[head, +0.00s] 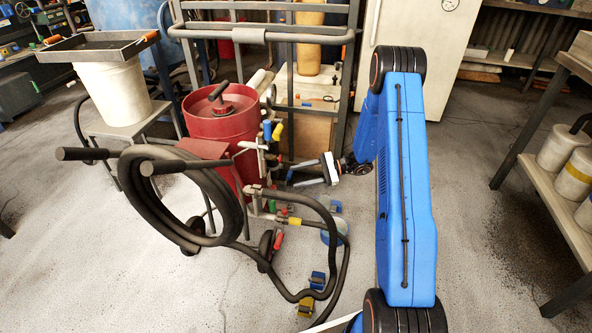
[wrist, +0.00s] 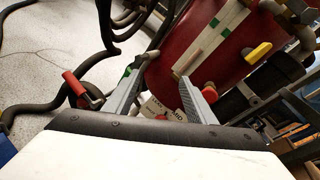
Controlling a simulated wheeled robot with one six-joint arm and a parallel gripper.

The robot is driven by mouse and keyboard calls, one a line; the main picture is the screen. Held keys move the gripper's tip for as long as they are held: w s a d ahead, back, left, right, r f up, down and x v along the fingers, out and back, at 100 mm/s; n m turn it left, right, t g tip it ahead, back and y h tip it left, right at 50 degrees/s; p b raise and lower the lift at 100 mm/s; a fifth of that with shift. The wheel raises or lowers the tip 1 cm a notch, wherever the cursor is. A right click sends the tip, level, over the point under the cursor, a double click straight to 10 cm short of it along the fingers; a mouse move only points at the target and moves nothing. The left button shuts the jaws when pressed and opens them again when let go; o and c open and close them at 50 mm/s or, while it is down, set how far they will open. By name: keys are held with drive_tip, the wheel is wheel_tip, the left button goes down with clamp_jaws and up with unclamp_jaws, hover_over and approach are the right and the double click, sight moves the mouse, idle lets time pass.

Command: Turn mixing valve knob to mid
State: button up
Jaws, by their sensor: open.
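The red blast pot (head: 222,127) stands left of centre in the head view, with pipes and coloured valve handles on its right side. It fills the upper right of the wrist view (wrist: 225,68). I cannot tell for certain which part is the mixing valve knob. A red knob (wrist: 210,94) shows beside my right finger in the wrist view. A yellow handle (wrist: 258,52) and a red lever (wrist: 76,89) lie farther out on either side. My gripper (head: 294,176) is open beside the pot's valves, its fingers (wrist: 166,70) pointing towards the pot. Nothing is visibly held.
A thick black hose (head: 185,190) hangs coiled on the pot's handles (head: 85,154) and loops across the floor. A grey metal rack (head: 262,35) stands behind. A bucket (head: 110,92) with a tray is at left, a shelf with canisters (head: 558,147) at right.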

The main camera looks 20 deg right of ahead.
drive_tip(key=s+a+r+n+g+h, duration=0.1)
drive_tip(key=s+a+r+n+g, duration=0.1)
drive_tip(key=r, duration=0.6)
drive_tip(key=s+a+n, duration=0.1)
drive_tip(key=s, duration=0.1)
drive_tip(key=shift+s+a+r+g+h, duration=0.2)
drive_tip(key=shift+s+g+h, duration=0.1)
drive_tip(key=shift+s, duration=0.1)
drive_tip(key=shift+f, duration=0.1)
